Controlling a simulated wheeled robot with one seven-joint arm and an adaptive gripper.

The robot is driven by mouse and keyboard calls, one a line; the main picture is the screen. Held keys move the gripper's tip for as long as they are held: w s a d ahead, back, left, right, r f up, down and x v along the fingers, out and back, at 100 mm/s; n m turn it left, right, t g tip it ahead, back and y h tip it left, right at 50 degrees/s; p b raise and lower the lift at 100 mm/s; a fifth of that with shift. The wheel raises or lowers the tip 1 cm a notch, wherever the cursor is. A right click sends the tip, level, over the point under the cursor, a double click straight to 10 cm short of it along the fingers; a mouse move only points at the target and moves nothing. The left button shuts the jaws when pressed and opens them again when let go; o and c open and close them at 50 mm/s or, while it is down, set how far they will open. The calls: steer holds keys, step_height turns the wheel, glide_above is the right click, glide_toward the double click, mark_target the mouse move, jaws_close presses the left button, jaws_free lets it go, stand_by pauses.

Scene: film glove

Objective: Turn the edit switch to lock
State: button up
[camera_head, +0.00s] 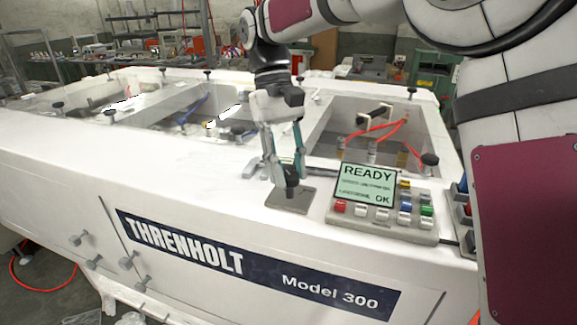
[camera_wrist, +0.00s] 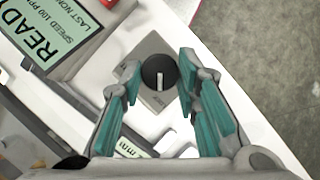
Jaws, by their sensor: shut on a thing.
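The edit switch is a round black knob (camera_wrist: 153,66) with a white pointer mark, on a small grey plate (camera_wrist: 152,43). In the head view, the switch (camera_head: 291,183) stands on its plate (camera_head: 289,203) at the machine's front edge, left of the control panel. My gripper (camera_wrist: 160,76) reaches down over it with one teal-padded finger on each side, shut on the knob. My gripper (camera_head: 286,172) partly covers the knob in the head view. In the wrist view the pointer runs roughly up and down the picture.
The control panel (camera_head: 381,222), with a READY screen (camera_head: 367,186) and coloured buttons, stands just right of the switch. The white top (camera_head: 170,150) to the left is largely clear.

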stand_by(0.4)
steer(key=o, duration=1.2)
steer(key=shift+c, duration=0.2)
steer(key=shift+r, duration=0.1)
steer(key=v, duration=0.7)
steer(key=shift+r, duration=0.2)
steer(key=s+d+r+m+t+y, duration=0.15)
steer(key=s+d+t, duration=0.35)
steer(key=s+d, duration=0.65)
steer(key=s+d+f+m+t, duration=0.3)
steer(key=s+d+f, duration=0.4)
steer(key=s, duration=0.4)
steer(key=shift+d+t, duration=0.35)
steer(key=shift+t, duration=0.35)
